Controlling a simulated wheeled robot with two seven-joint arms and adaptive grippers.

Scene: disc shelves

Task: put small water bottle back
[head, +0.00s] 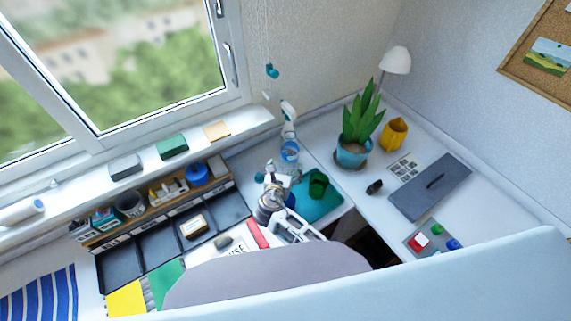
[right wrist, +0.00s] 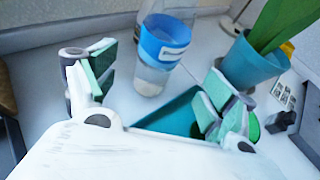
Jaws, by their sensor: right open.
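The water bottle (head: 290,152) is clear with a blue band and stands upright on the white desk, below the window-sill corner. A white spray trigger shows at its top. In the right wrist view the bottle (right wrist: 160,52) stands just beyond the fingers, its top cut off. My right gripper (head: 280,173) is open and empty, in front of the bottle on its near side. In its wrist view the fingers (right wrist: 156,80) are spread wide, with the bottle roughly between their directions and apart from them. My left gripper is not in view.
A teal tray (head: 322,210) with a green cup (head: 318,184) lies right of my gripper. A potted plant (head: 353,152) stands further right. Black compartments (head: 120,262) lie at left. A yellow jug (head: 394,133), lamp (head: 395,60) and grey folder (head: 430,187) are on the right desk.

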